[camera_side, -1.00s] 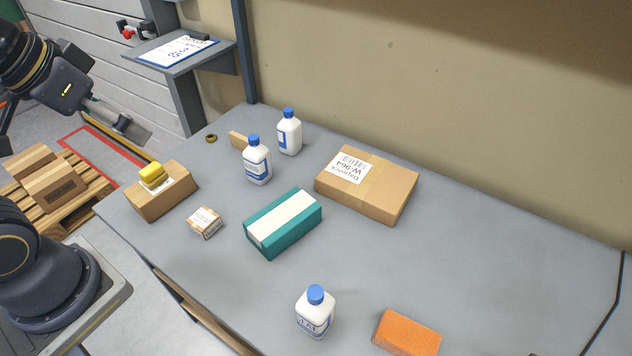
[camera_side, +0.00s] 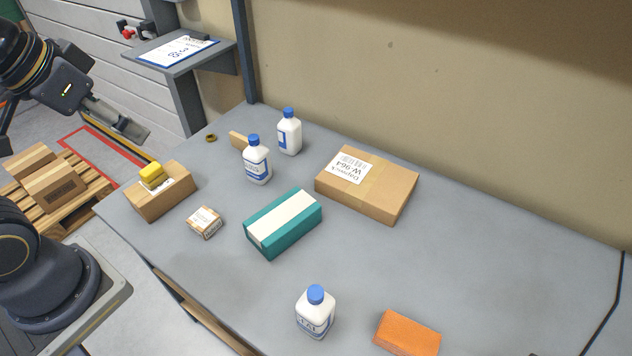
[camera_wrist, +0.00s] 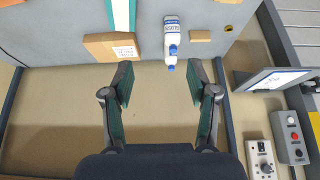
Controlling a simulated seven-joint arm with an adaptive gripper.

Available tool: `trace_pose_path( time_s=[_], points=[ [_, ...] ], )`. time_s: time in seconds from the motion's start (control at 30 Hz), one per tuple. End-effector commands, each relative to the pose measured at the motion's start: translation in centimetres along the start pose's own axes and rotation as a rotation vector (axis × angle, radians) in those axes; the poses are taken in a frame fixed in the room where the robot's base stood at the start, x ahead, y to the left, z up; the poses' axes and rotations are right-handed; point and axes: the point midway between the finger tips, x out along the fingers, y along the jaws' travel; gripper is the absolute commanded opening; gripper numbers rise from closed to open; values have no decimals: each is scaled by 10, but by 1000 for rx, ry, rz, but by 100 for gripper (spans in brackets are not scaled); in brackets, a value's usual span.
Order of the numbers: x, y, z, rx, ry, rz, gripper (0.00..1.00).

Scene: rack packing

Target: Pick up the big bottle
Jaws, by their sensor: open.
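Three white bottles with blue caps stand upright on the grey bench. One bottle (camera_side: 314,315) is at the front; a second (camera_side: 257,165) and a third (camera_side: 289,136) stand close together at the back left. I cannot tell surely which is the big one. In the wrist view, two bottles line up, the upper one (camera_wrist: 172,26) partly overlapped by the lower one (camera_wrist: 169,61). My gripper (camera_side: 137,133) is raised off the bench's left end, apart from every bottle. In the wrist view, my gripper (camera_wrist: 160,66) is open and empty.
A teal box (camera_side: 283,224), a large cardboard box (camera_side: 367,187), a small carton (camera_side: 205,223) and an orange block (camera_side: 407,333) lie on the bench. A yellow item (camera_side: 152,175) sits on another carton (camera_side: 165,200).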

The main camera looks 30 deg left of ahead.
Motion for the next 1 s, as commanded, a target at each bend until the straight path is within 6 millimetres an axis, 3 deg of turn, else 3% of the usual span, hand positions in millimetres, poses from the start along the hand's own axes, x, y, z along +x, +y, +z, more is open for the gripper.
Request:
trace_pose_path(
  time_s=[0.27,0.37,0.47,0.77,1.0],
  points=[
    [0,0,2,9,-8,1,57],
    [-3,11,8,-7,-43,52,57],
    [0,36,14,-53,-147,162,57],
    [39,99,20,-329,-642,479,57],
    [92,130,8,-689,-1020,725,57]
  ],
)
